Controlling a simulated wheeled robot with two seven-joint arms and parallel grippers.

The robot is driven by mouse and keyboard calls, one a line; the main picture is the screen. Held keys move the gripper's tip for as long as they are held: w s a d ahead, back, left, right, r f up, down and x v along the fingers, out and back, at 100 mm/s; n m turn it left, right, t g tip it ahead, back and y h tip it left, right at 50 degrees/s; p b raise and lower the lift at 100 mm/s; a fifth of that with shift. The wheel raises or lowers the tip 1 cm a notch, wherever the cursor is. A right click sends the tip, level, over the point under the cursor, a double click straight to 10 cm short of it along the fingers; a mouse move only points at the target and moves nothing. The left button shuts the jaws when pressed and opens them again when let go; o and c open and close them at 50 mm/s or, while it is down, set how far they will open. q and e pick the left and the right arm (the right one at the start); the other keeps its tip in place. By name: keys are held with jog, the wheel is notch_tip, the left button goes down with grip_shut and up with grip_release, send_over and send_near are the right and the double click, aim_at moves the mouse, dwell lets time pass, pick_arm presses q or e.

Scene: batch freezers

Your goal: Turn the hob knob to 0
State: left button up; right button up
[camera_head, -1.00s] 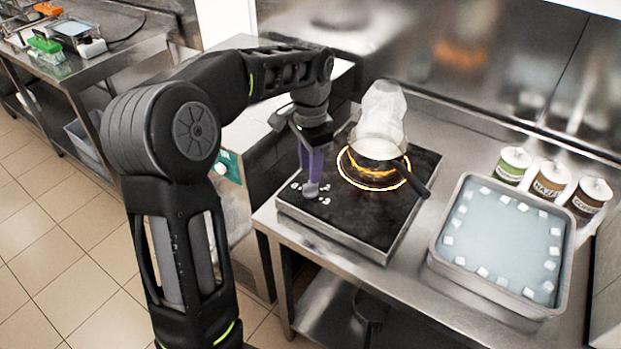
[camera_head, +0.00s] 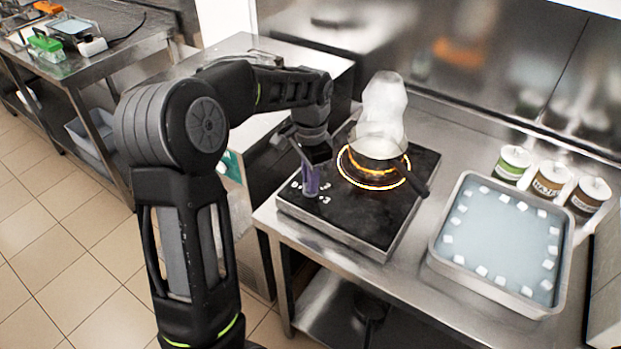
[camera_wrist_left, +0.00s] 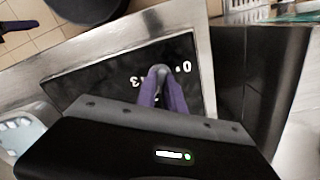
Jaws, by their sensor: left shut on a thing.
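The hob (camera_head: 360,212) is a black plate in a steel frame on the counter, with a glowing orange ring (camera_head: 372,182) around the pot base. Its grey knob (camera_wrist_left: 162,70) shows in the left wrist view, with white digits around it, including a 0 and a 3. My left gripper (camera_head: 310,190) has purple fingers and is shut on the knob from above; the fingers also show in the left wrist view (camera_wrist_left: 160,82). In the head view the fingers hide most of the knob. I cannot read the knob's pointer. My right gripper is not in view.
A steaming pot (camera_head: 378,142) with a dark handle stands on the ring, close right of my left gripper. A steel tray (camera_head: 440,262) of pale liquid with white cubes is at right, with three labelled tins (camera_head: 548,185) behind it.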

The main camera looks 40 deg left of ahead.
pick_arm(q)
grip_shut()
jog(key=shift+n, duration=0.4)
jog(key=n, duration=0.5)
jog(key=shift+b, duration=0.4)
jog(key=n, duration=1.2)
jog(key=shift+n, duration=0.4)
jog(key=n, duration=0.5)
jog(key=shift+p, duration=0.35)
jog(key=shift+n, duration=0.3)
jog(key=o, duration=0.7)
grip_release()
